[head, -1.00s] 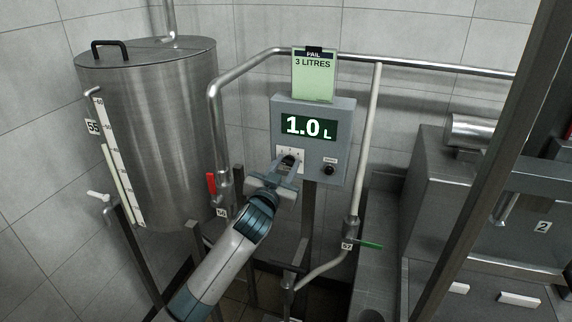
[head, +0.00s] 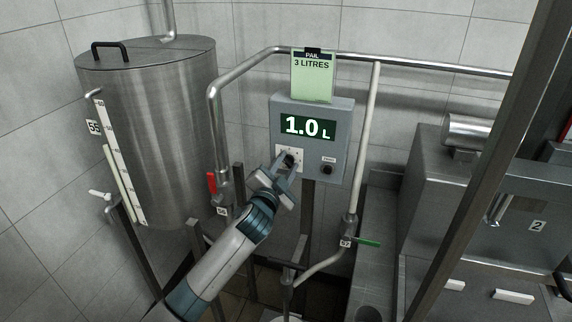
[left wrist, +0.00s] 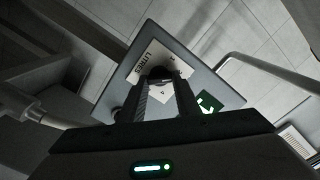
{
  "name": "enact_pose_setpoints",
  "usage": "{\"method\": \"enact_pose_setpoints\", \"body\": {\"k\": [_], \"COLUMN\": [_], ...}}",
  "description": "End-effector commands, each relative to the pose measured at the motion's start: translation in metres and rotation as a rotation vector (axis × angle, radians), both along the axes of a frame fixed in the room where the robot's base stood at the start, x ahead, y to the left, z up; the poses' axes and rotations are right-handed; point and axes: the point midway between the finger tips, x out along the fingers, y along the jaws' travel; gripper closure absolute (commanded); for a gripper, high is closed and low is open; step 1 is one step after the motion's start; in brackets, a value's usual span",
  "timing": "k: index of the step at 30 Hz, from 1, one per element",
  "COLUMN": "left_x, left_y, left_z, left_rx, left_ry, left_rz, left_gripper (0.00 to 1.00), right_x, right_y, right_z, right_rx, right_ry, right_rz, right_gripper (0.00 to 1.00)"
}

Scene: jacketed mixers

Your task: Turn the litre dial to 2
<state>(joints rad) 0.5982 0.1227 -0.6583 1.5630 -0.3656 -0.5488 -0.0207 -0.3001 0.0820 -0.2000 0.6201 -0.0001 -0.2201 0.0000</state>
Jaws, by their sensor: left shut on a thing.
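The litre dial (head: 289,157) is a dark knob on a white plate at the lower left of the grey control box (head: 345,112). The display (head: 308,127) above it reads 1.0 L. My left gripper (head: 287,166) reaches up from below and is shut on the dial. In the left wrist view the dial (left wrist: 158,73) sits between the two fingers, in front of the white plate marked LITRES (left wrist: 146,60). The gripper looks rolled, and the fingers hide part of the dial's scale. My right gripper is in neither view.
A dark button (head: 326,170) is right of the dial. A green card (head: 313,78) reading PAIL 3 LITRES hangs above the box. A steel tank (head: 160,130), a red-handled valve (head: 211,184) and a green-handled valve (head: 368,243) stand near the arm.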

Motion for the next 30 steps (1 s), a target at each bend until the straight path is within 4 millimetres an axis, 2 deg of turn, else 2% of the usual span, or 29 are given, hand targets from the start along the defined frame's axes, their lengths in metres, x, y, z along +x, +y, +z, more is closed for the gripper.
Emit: {"method": "enact_pose_setpoints", "body": {"k": [10, 11, 12, 13, 23, 30], "left_x": [0.000, 0.000, 0.000, 0.000, -0.001, -0.011], "left_y": [0.000, 0.000, 0.000, 0.000, 0.000, 0.004], "left_z": [0.000, 0.000, 0.000, 0.000, 0.000, -0.002], "left_rx": [0.003, 0.003, 0.003, 0.003, 0.002, 0.002], "left_ry": [-0.002, -0.002, -0.002, -0.002, -0.001, -0.001], "left_rz": [-0.001, -0.001, -0.001, -0.001, 0.000, 0.000], "left_gripper": [0.93, 0.63, 0.54, 0.52, 0.52, 0.52], "right_x": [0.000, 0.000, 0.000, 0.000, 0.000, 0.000], "right_y": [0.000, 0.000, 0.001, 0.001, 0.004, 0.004], "right_z": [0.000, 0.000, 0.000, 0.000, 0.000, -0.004], "right_rx": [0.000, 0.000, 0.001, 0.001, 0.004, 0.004], "right_ry": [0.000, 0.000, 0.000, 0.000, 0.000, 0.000], "right_rz": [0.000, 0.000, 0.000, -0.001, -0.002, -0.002], "right_gripper": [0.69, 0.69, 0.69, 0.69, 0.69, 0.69]}}
